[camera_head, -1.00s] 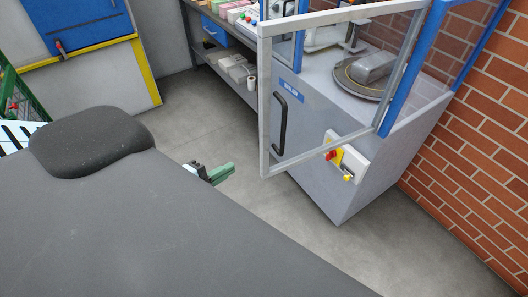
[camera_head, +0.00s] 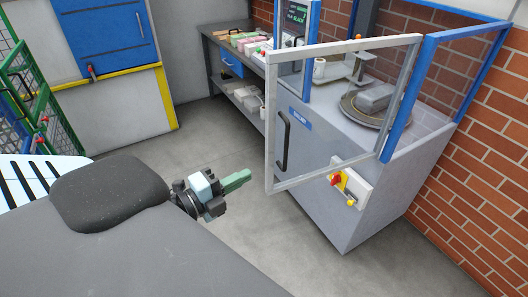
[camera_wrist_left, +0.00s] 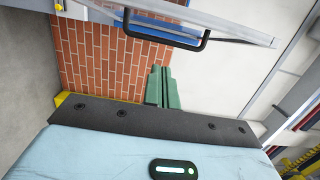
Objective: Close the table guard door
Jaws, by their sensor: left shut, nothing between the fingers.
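The table guard door (camera_head: 268,125) is a clear panel in a light grey frame, and it stands swung open at the front of the grey machine table. My right gripper is out of view.
Blue posts (camera_head: 405,95) frame the guard over the table, where a round turntable (camera_head: 362,112) holds a grey block. A red and yellow switch box (camera_head: 350,186) sits on the table's side. A workbench (camera_head: 218,45) stands behind. The floor left of the door is clear.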

